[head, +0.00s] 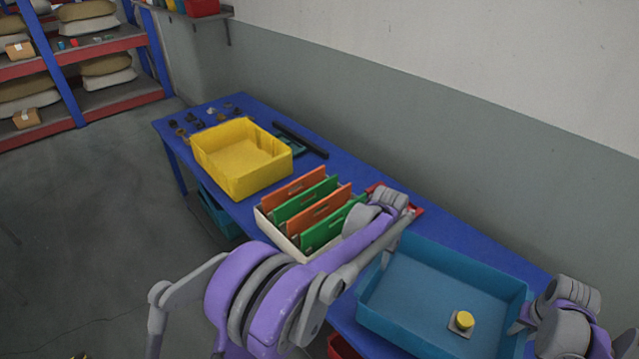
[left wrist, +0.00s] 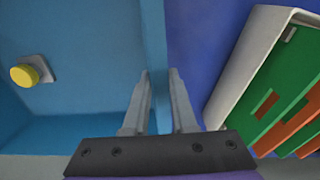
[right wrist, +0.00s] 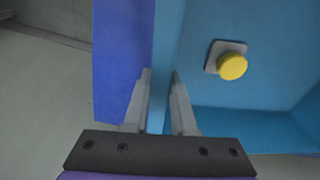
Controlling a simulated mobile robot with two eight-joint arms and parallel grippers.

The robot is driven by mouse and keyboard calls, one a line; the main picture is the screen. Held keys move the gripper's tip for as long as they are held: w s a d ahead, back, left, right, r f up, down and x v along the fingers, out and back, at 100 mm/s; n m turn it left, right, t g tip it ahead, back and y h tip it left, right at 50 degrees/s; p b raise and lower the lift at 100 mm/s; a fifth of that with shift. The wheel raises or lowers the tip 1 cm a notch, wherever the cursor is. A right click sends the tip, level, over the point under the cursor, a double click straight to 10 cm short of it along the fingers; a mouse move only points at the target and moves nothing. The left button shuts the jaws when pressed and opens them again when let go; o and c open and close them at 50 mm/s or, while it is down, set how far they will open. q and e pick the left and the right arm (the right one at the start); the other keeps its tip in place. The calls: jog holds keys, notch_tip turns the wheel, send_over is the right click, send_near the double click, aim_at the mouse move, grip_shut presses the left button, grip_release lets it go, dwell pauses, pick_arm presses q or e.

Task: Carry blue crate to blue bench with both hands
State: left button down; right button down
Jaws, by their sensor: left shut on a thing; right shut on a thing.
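The blue crate (head: 455,258) is at the right end of the blue bench (head: 258,208); I cannot tell whether it rests on the bench or is slightly raised. It looks level and holds a grey block with a yellow round top (head: 464,320). My left gripper (head: 388,248) is shut on the crate's left wall, and its fingers straddle this wall (left wrist: 156,45) in the left wrist view. My right gripper (head: 522,322) is shut on the opposite wall, with its fingers either side of it (right wrist: 168,45) in the right wrist view.
A white rack (head: 272,232) with orange and green panels stands close to the crate's left. A yellow bin (head: 240,182), a dark bar (head: 300,140) and small dark parts lie further along. A wall runs behind the bench. Open floor (head: 80,220) and shelves (head: 100,93) are at left.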

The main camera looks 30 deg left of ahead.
jog(key=shift+f, duration=0.1)
